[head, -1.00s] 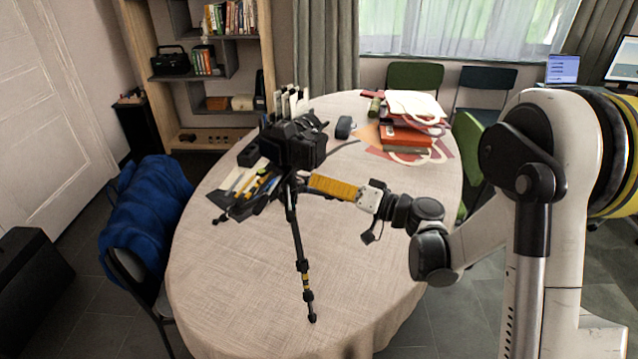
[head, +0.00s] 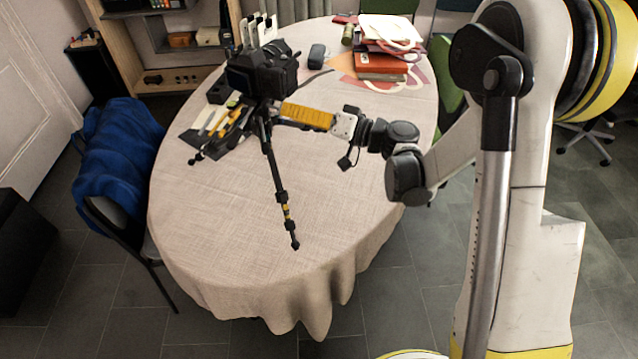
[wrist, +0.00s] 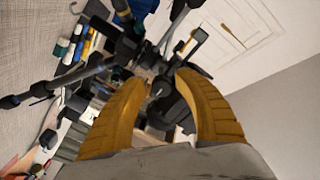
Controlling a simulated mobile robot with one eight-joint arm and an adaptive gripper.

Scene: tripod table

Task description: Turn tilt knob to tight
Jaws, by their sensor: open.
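The black tripod (head: 277,175) stands on the round table with a black camera (head: 262,75) on its head. The tilt knob cannot be told apart from the other dark parts below the camera. My gripper (head: 284,108) reaches in from the right, its yellow fingers close to the tripod head just under the camera. In the wrist view, my gripper (wrist: 162,82) has its two yellow fingers spread, with dark tripod parts (wrist: 160,90) showing between and beyond the tips. Whether a finger touches the tripod cannot be told.
The cloth-covered table (head: 210,245) is bare in front of the tripod. Pens (head: 232,118) and dark flat items lie left of the tripod. Red books (head: 380,67) lie at the back right. A chair with a blue jacket (head: 115,150) stands at the left.

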